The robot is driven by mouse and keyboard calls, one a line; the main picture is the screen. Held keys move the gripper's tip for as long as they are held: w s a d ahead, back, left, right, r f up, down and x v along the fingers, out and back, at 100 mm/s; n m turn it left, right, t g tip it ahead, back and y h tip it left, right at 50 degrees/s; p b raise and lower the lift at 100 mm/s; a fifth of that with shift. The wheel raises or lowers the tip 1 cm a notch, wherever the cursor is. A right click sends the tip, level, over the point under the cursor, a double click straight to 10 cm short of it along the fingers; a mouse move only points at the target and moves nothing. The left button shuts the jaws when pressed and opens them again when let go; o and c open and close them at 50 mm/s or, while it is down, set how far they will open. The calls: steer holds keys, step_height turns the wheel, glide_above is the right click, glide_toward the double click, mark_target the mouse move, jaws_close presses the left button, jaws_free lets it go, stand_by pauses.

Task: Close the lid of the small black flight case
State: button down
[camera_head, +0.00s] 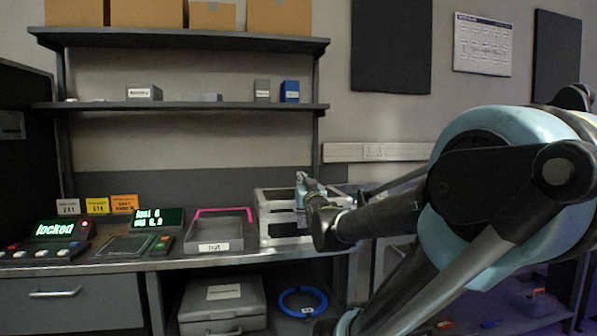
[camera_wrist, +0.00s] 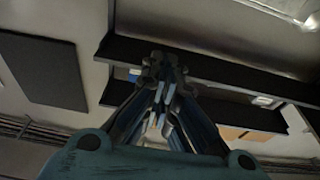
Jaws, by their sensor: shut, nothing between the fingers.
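My gripper (camera_head: 300,176) is small in the head view, pointing up in front of the wall above this case. In the wrist view my gripper (camera_wrist: 163,64) is shut and empty, with its fingers together. The case does not show in the wrist view.
A grey tray (camera_head: 215,246) with a pink strip stands left of the case. Shelves (camera_head: 180,104) with boxes hang above the bench. A grey case (camera_head: 222,308) and a blue cable coil (camera_head: 303,302) are below. Consoles fill the bench's left end.

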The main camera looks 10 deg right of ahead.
mark_target(302, 211)
steer(key=f, duration=0.3)
steer(key=s+f, duration=0.1)
steer(key=f, duration=0.3)
steer(key=s+f, duration=0.1)
steer(key=f, duration=0.3)
steer(key=shift+s+d+f, duration=0.1)
steer(key=shift+s+f, duration=0.1)
steer(key=shift+s, duration=0.2)
steer(key=shift+s+r, duration=0.1)
steer(key=shift+r, duration=0.1)
